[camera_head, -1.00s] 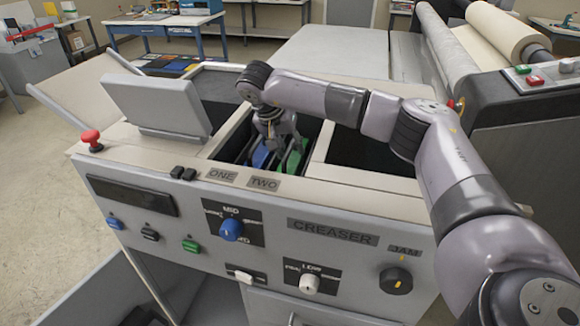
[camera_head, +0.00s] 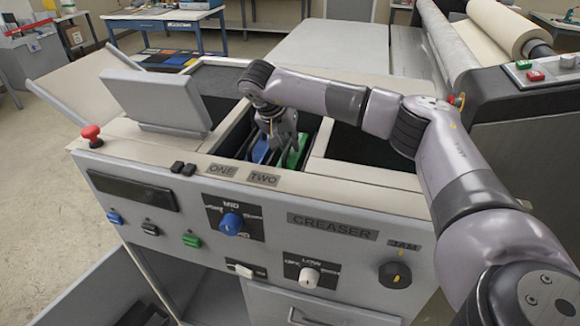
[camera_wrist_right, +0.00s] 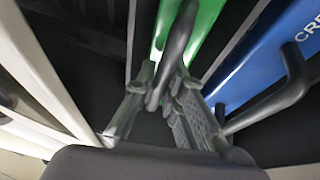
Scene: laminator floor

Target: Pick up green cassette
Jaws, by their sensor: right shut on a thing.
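The green cassette (camera_head: 298,152) stands in the open bay of the creaser, in the slot behind the label TWO. In the wrist view the green cassette (camera_wrist_right: 207,18) carries a dark bar handle (camera_wrist_right: 178,45). My right gripper (camera_head: 284,147) reaches down into the bay. Its fingers (camera_wrist_right: 168,95) are shut on that handle. The cassette's lower part is hidden in the bay. A blue cassette (camera_head: 262,152) stands beside it, behind the label ONE; its own dark handle (camera_wrist_right: 285,95) is free. My left gripper is not in view.
The bay's pale front rim (camera_head: 225,171) and a divider (camera_head: 322,140) lie close around the gripper. A dark, empty-looking bay (camera_head: 355,150) is to the right. A tilted grey panel (camera_head: 155,100) and a red button (camera_head: 92,134) stand at left.

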